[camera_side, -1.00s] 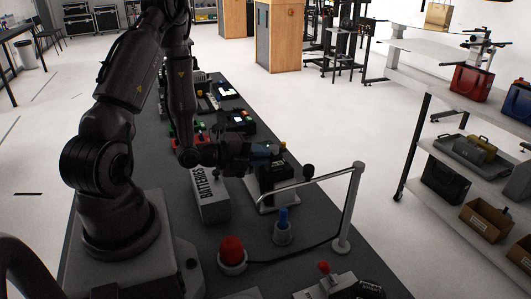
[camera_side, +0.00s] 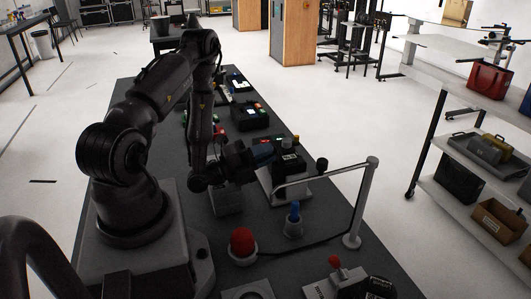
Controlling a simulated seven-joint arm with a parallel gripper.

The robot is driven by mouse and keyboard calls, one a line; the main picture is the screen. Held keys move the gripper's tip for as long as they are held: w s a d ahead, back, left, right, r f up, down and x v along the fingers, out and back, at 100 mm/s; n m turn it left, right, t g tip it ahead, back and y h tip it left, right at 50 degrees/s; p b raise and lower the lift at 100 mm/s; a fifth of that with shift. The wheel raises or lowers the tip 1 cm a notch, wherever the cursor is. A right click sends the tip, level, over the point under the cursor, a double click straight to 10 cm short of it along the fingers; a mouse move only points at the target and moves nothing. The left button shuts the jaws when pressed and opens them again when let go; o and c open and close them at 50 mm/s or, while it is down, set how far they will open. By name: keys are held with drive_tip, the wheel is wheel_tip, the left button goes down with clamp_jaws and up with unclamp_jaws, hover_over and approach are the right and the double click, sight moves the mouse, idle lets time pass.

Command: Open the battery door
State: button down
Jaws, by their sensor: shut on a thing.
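My gripper (camera_side: 268,154) reaches up and right from my wrist to the left side of a dark device (camera_side: 290,162) on a pale slanted base (camera_side: 272,193). It is shut on a part there, though the fingertips blend with the dark device and the held part is hard to make out. The grey battery box (camera_side: 228,206) stands below my wrist at the left of the device. My arm covers most of it, including its lettering. I cannot tell from this view whether a door is open or shut.
A metal rail on a post (camera_side: 356,205) stands right of the device. A red button (camera_side: 242,243) and a blue peg (camera_side: 294,213) are in front. Other devices (camera_side: 249,115) sit further back on the dark table.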

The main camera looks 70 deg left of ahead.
drive_tip(key=c, duration=1.2)
unclamp_jaws()
drive_tip(key=shift+o, duration=0.2)
wheel_tip(320, 180, up, 6)
drive_tip(key=s, duration=0.3)
drive_tip(key=shift+r, duration=0.2)
drive_tip(key=shift+w, duration=0.1)
